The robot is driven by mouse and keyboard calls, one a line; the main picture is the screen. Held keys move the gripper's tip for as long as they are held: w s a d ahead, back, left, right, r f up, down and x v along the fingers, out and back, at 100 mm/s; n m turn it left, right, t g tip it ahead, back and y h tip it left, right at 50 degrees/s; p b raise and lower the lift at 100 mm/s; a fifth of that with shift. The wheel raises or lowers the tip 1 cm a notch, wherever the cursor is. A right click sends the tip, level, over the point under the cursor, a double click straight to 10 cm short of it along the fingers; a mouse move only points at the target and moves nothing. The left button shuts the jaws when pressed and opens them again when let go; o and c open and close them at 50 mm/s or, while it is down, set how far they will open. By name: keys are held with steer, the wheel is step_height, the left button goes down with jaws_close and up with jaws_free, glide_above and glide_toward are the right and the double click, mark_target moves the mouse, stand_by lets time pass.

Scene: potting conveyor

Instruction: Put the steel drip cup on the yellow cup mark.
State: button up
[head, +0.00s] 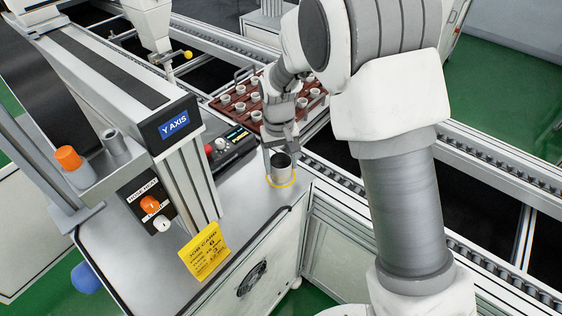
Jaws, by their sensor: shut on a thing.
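The steel drip cup (281,172) is a small grey cylinder with a dark open top. It stands upright near the right edge of the grey machine top, and a yellow ring, the cup mark (281,185), shows around its base. Whether its base touches the surface cannot be told from this view. My gripper (281,150) comes down from above and is shut on the cup at its rim. My arm and gripper hide part of the cup's far side.
A dark red tray (216,104) with several small white cups stands behind my gripper. A control box (231,148) with a red button and display lies to the left. The Y AXIS column (188,165) rises further left. A yellow job card (204,250) is at the front edge.

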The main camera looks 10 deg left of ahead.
steer(key=o, duration=1.4)
steer(key=shift+f, duration=0.1)
steer(key=s+d+r+m+t+p, duration=0.1)
steer(key=d+r, duration=0.2)
steer(key=r, duration=0.6)
steer(key=s+d+r, duration=0.1)
steer(key=d+r, duration=0.2)
steer(key=r, duration=0.6)
steer(key=s+d+r+m+t, duration=0.1)
steer(key=s+d+r, duration=0.1)
steer(key=s+d, duration=0.3)
steer(key=s+d+r+m+t, duration=0.1)
steer(key=s+d+r+t, duration=0.1)
steer(key=s+d, duration=0.3)
steer(key=s+d+r+m+t, duration=0.1)
steer(key=s+d+r, duration=0.1)
steer(key=s+d, duration=0.4)
steer(key=shift+s+m, duration=0.4)
steer(key=shift+s, duration=1.15)
